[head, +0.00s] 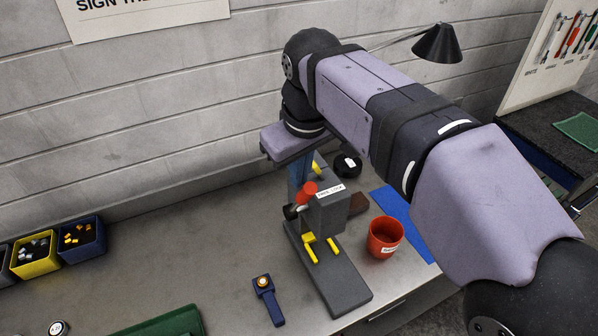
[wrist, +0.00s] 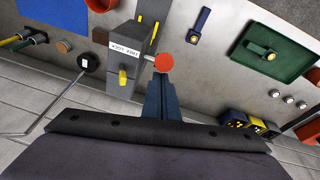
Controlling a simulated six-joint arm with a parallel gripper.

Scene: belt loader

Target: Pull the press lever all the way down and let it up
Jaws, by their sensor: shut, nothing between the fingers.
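The grey press (head: 328,212) stands on the bench with a white label on its head; it also shows in the wrist view (wrist: 122,60). Its lever has a red knob (head: 309,188) at the press's left side, near a black hub (head: 291,212). In the wrist view the red knob (wrist: 164,62) is just beyond my fingertips. My gripper (head: 298,190) points down beside the knob with its blue fingers shut and empty; these fingers also show in the wrist view (wrist: 160,88). I cannot tell whether they touch the knob.
A red cup (head: 384,237) and blue mat (head: 405,222) lie right of the press. A blue tool (head: 266,297) lies in front left. A green tray (head: 165,325) is at the front edge, bins (head: 82,240) at far left. A black round object (head: 347,165) sits behind.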

